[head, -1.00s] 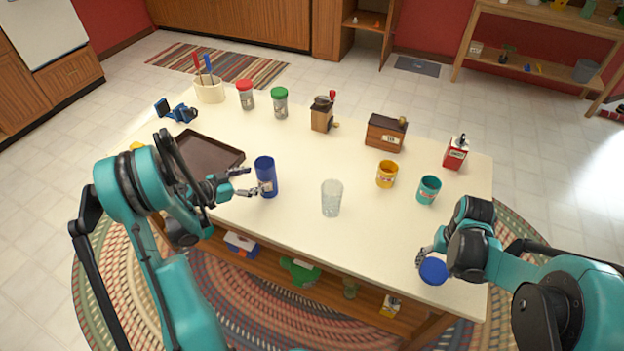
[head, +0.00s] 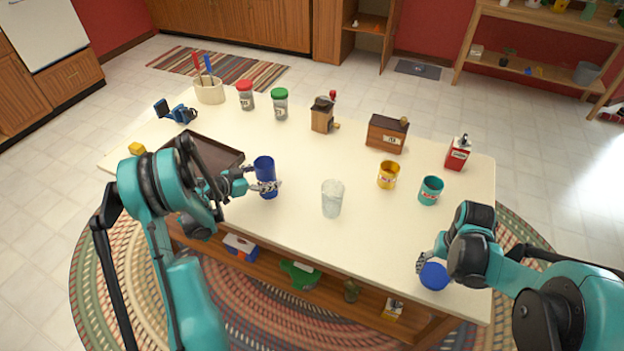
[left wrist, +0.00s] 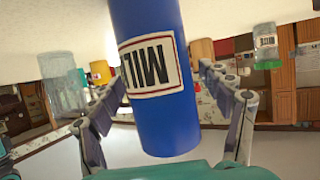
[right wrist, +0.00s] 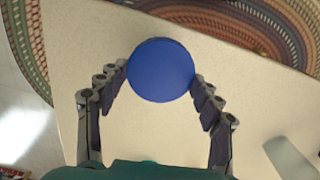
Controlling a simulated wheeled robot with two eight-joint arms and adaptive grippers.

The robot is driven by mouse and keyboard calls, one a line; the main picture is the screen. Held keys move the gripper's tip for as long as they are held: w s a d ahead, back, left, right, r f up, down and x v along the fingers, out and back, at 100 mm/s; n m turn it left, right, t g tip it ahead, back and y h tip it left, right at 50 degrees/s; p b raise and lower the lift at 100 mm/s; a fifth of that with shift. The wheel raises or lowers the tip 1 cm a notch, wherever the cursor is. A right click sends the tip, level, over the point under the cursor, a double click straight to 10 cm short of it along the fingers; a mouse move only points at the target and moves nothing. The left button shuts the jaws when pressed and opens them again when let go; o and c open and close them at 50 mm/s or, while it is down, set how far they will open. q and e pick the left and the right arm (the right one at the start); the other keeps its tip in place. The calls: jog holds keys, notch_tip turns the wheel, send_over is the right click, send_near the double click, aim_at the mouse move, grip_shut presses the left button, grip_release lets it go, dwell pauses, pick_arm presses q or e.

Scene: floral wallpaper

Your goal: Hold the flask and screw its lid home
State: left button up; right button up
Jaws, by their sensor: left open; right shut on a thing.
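The blue flask (head: 265,176) stands upright near the front left of the table. Its label, showing "MIL", faces the left wrist camera (left wrist: 155,70). My left gripper (head: 266,188) is open, with its fingers on either side of the flask; in the left wrist view no clear closing on it shows. The round blue lid (head: 433,276) is at the table's front right corner. My right gripper (head: 427,265) is shut on the lid, which shows between its fingertips in the right wrist view (right wrist: 160,70).
A clear glass (head: 332,199) stands right of the flask. A yellow mug (head: 388,175) and a teal mug (head: 431,190) stand further right. A dark tray (head: 222,150) lies behind my left arm. The table between the glass and the lid is clear.

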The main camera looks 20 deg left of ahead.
pick_arm(q)
jog(key=c, duration=1.7)
jog(key=shift+r, duration=0.1)
jog(key=shift+r+p, duration=0.35)
jog(key=shift+r, duration=0.2)
pick_arm(e)
jog(key=shift+r, duration=0.35)
pick_arm(q)
jog(key=r, duration=0.1)
jog(key=r+p, duration=0.1)
jog(key=d+r, duration=0.1)
jog(key=shift+s+r+p, duration=0.3)
jog(key=shift+r+p, duration=0.05)
jog(key=shift+r, duration=0.05)
pick_arm(e)
jog(key=shift+r, duration=0.85)
notch_tip(320, 180, up, 3)
jog(key=p, duration=0.2)
jog(key=shift+f+p, duration=0.2)
jog(key=shift+p, duration=0.1)
pick_arm(q)
jog(key=s+d+r, duration=0.4)
jog(key=d, duration=0.1)
jog(key=s+d+r, duration=0.2)
jog(key=d, duration=0.1)
jog(key=shift+s+d, duration=0.1)
jog(key=shift+d, duration=0.15)
